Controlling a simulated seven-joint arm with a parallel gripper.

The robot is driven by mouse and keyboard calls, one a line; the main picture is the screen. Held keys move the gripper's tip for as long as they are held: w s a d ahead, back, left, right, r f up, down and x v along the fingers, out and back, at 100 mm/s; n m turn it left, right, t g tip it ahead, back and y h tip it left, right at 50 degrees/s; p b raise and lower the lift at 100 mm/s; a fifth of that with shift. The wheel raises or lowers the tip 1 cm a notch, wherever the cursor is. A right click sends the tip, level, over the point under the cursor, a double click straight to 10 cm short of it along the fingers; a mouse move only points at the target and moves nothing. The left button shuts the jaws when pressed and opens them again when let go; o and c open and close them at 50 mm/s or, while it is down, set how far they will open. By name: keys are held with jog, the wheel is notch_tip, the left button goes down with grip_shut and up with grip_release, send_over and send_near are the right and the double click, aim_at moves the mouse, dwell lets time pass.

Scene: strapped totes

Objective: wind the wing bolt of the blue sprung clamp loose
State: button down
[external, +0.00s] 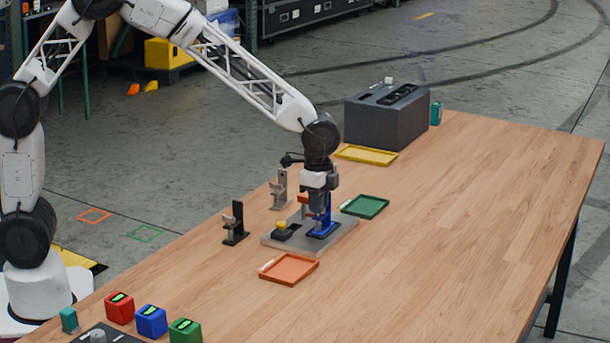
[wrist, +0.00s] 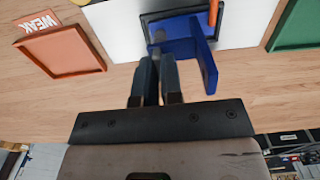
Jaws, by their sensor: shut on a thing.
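The blue sprung clamp (external: 326,223) stands on a grey metal plate (external: 343,229) in the external view. In the wrist view the blue clamp (wrist: 205,65) lies just beyond and right of my fingertips, with an orange part at its upper right. My gripper (external: 317,208) points down over the clamp. In the wrist view my gripper (wrist: 157,62) has its two dark fingers close together, shut on the wing bolt (wrist: 159,36). A small grey piece of the bolt shows past the tips; the rest is hidden between the fingers.
A black block with a yellow knob (external: 282,229) sits on the same plate. A black stand (external: 235,224) and a grey stand (external: 279,189) are left. Orange (external: 290,269), green (external: 365,207) and yellow (external: 367,155) trays surround the plate. The table's right side is clear.

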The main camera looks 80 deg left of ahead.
jog(key=shift+n, duration=0.3)
jog(key=c, duration=1.3)
grip_release()
jog(key=shift+o, duration=0.2)
jog(key=shift+r, duration=0.1)
jog(key=shift+r, duration=3.85)
